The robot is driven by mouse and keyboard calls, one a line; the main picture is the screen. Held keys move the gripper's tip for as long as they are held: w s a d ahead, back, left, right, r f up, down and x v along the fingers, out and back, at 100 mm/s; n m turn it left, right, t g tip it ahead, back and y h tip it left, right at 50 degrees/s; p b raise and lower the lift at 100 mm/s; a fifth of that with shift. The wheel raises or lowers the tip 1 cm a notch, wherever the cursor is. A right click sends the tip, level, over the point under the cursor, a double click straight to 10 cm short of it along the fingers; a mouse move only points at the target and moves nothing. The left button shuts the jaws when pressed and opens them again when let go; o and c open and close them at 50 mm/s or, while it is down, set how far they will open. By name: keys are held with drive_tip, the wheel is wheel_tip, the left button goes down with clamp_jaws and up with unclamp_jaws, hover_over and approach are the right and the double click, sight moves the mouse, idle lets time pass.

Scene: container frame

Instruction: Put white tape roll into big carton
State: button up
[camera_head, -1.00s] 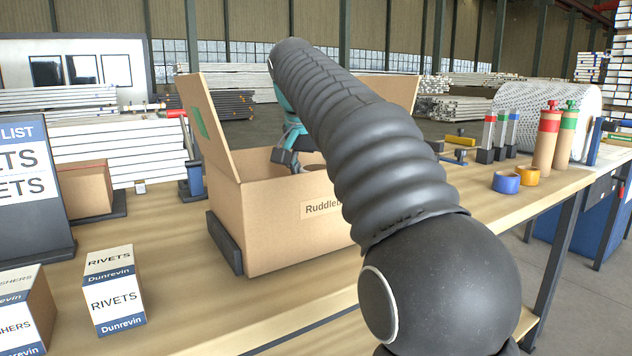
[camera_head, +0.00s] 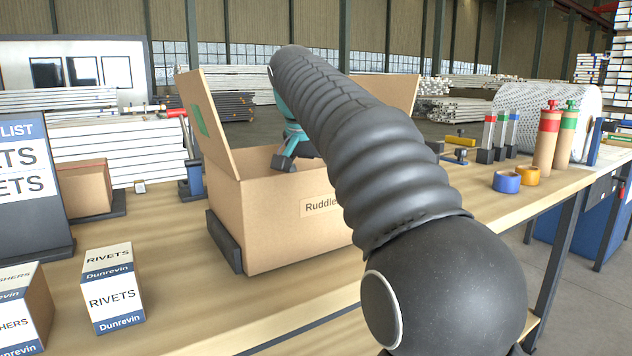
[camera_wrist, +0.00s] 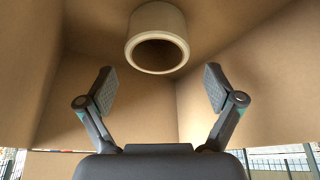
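The big carton (camera_head: 280,235) stands open on the workbench, with its flaps up and a "Ruddle..." label on its front. My gripper (camera_wrist: 160,88) is open, with its two fingers spread wide and nothing between them. In the wrist view the white tape roll (camera_wrist: 157,20) is beyond the fingertips, apart from them, among the carton's cardboard walls. Whether the roll touches the carton floor is unclear. In the head view part of my gripper (camera_head: 285,160) shows at the carton's opening. My arm hides the carton's right part, and its front wall hides the inside.
A Rivets box (camera_head: 114,295) stands in front left, beside another small box (camera_head: 38,305). A blue tape roll (camera_head: 506,182) and an orange one (camera_head: 528,176) lie at the right, near two red- and green-banded bottles. The bench between Rivets box and carton is clear.

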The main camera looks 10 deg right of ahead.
drive_tip(key=shift+r, duration=0.1)
drive_tip(key=shift+r, duration=0.3)
drive_tip(key=p+v, duration=0.2)
drive_tip(key=v, duration=1)
drive_tip(key=shift+r, duration=0.25)
